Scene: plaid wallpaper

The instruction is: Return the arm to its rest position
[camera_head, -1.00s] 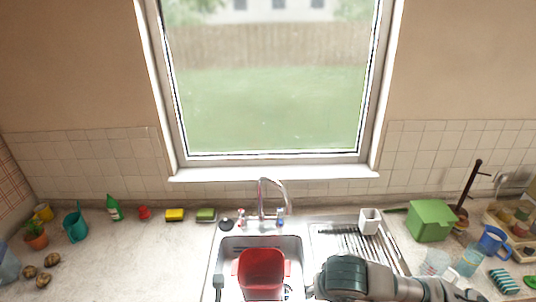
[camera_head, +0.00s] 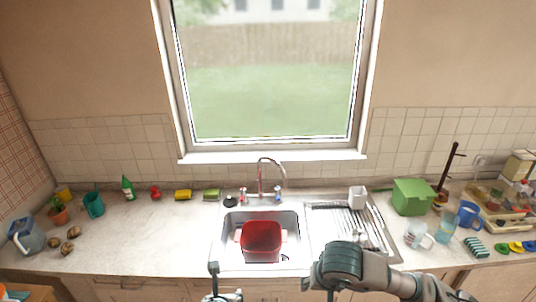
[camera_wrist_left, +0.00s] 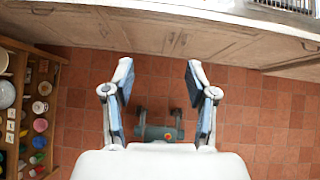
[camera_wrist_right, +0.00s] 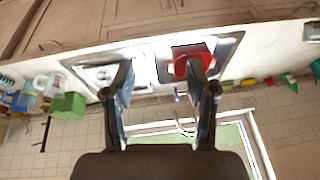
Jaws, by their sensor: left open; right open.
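My left gripper (camera_wrist_left: 158,70) is open and empty in the left wrist view, with tiled floor and the cabinet fronts beyond its fingers. My right gripper (camera_wrist_right: 159,74) is open and empty in the right wrist view, with the sink area and counter beyond it. In the head view my right arm (camera_head: 345,265) comes in from the right, bent in front of the drainboard. Grey parts of mine show at the bottom centre, but both sets of fingers are not clear there.
A red tub (camera_head: 261,240) sits in the sink (camera_head: 230,225) under the faucet (camera_head: 271,170). A green box (camera_head: 411,197), a blue mug (camera_head: 468,215) and clear cups stand at right. The left counter (camera_head: 145,235) is mostly clear. Cabinets (camera_wrist_left: 150,35) run below the counter.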

